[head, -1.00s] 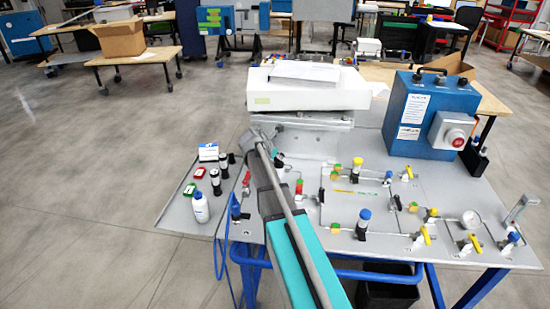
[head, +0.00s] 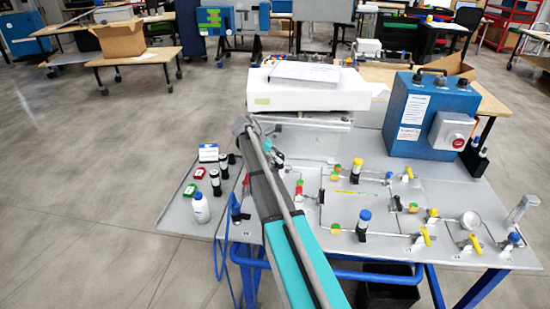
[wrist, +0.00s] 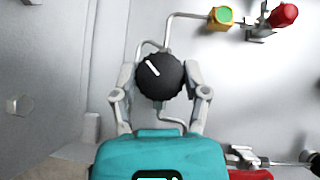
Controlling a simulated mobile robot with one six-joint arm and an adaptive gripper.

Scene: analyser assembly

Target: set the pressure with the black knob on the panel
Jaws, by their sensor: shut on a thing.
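The black knob (wrist: 159,78) sits in the middle of the wrist view, round and ribbed, with a white pointer line slanting to its upper left. My gripper (wrist: 160,74) has one finger on each side of the knob and is shut on it. In the head view my arm crosses the panel (head: 390,215), and a little of the gripper's teal body shows beside the arm's far end. The knob and the fingers are hidden there. No pressure reading can be made out.
In the wrist view a green-and-yellow fitting (wrist: 221,17) and a red-handled valve (wrist: 284,15) are at the upper right. A blue box (head: 425,120) stands at the back right.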

